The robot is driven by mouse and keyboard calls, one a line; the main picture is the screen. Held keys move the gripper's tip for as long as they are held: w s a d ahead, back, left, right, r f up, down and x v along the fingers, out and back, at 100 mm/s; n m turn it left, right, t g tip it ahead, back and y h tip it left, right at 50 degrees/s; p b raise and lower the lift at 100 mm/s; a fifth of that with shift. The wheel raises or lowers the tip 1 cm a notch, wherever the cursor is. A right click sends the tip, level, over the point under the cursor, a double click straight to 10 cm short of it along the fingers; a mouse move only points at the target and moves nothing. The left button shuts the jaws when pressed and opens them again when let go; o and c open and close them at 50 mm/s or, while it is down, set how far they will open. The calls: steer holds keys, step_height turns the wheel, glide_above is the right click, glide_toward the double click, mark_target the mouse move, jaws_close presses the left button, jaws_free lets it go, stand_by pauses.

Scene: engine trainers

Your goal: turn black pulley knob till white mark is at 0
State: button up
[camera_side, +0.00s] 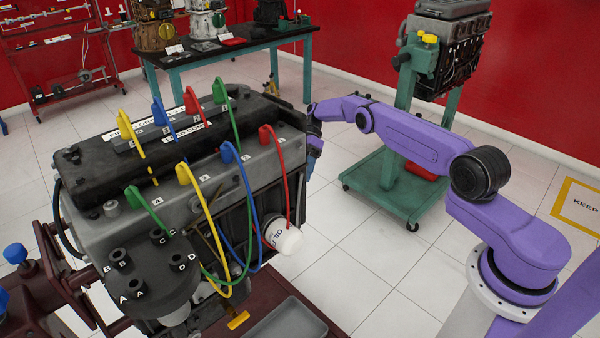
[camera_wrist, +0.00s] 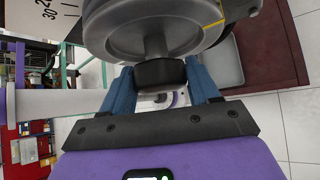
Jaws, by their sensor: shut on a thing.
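In the wrist view, the black pulley knob (camera_wrist: 160,73) sits between the two blue fingers of my gripper (camera_wrist: 161,82), which is shut on it. The grey round pulley (camera_wrist: 112,28) is right behind the knob. A white scale (camera_wrist: 62,18) with black ticks and the numbers 30 and 20 is at the upper left; its 0 is not in view. I cannot make out the white mark on the pulley. In the side view, my gripper (camera_side: 315,147) is at the far right end of the engine (camera_side: 95,190), which hides the knob and pulley.
Coloured leads run over the engine, and a white oil filter (camera_side: 284,238) sticks out at its side. A grey tray (camera_side: 287,325) lies below the engine. A green wheeled stand (camera_side: 392,190) with another engine is behind my arm. White floor between is clear.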

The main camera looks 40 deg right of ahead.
stand_by(0.5)
steer(key=o, duration=1)
steer(key=shift+c, duration=0.2)
steer(key=shift+r, duration=1.65)
steer(key=shift+s+r, duration=0.2)
steer(key=shift+r, duration=0.2)
steer(key=s+r, duration=0.9)
steer(key=s, duration=0.4)
steer(key=shift+s+a, duration=0.25)
steer(key=shift+a, duration=0.2)
